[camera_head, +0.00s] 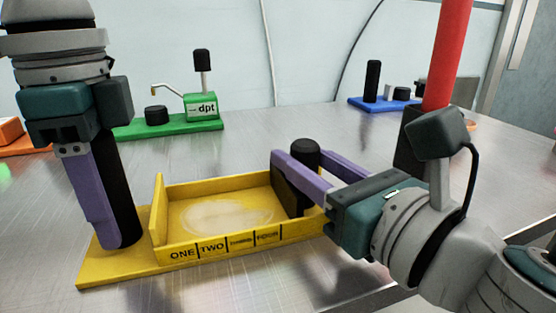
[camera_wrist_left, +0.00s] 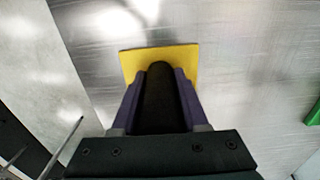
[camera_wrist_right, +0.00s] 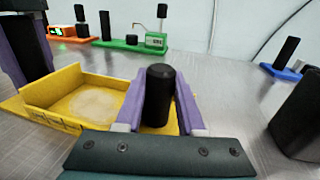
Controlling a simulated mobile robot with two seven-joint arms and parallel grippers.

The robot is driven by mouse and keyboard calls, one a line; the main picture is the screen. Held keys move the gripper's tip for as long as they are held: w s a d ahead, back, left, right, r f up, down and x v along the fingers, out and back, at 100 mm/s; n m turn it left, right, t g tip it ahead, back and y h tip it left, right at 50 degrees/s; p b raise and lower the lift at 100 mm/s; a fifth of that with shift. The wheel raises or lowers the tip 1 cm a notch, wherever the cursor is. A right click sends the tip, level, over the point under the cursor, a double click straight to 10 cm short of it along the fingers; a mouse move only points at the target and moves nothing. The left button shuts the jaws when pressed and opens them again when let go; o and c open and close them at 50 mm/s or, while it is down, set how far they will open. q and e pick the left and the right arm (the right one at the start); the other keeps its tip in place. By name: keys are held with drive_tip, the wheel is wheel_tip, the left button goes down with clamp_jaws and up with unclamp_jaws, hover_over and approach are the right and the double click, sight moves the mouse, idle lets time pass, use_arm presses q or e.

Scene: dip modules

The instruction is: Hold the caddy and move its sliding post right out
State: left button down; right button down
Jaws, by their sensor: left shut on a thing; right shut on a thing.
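The yellow caddy (camera_head: 110,268) lies on the metal table with a shallow walled tray marked ONE, TWO and further labels too small to read. My left gripper (camera_head: 112,235) points down and is shut on the black upright handle post (camera_head: 128,205) at the caddy's left end; the left wrist view shows this post (camera_wrist_left: 160,95) between the purple fingers. My right gripper (camera_head: 298,160) comes in level from the right and is shut on the black sliding post (camera_head: 305,152) at the tray's right end. A dark plate (camera_head: 289,195) stands beside it; the post's lower part is hidden.
A green base (camera_head: 150,128) with a dpt dispenser stands at the back left, an orange unit (camera_head: 12,132) at the far left. A blue base (camera_head: 383,104) with black parts is at the back right. A red pole (camera_head: 447,50) rises at the right.

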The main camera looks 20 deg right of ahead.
drive_tip(key=c, duration=0.5)
unclamp_jaws()
drive_tip(key=shift+s, duration=0.1)
drive_tip(key=v, duration=1.1)
drive_tip(key=shift+s+d, duration=0.15)
drive_tip(key=shift+s, duration=0.25)
use_arm(q)
drive_tip(key=shift+c, duration=1.7)
unclamp_jaws()
wheel_tip(320, 180, up, 8)
drive_tip(key=p, duration=0.9)
drive_tip(key=shift+f, duration=0.25)
use_arm(e)
wheel_tip(320, 180, up, 9)
drive_tip(key=shift+r, duration=0.15)
use_arm(q)
drive_tip(key=shift+r, duration=0.1)
use_arm(e)
drive_tip(key=shift+r, duration=0.1)
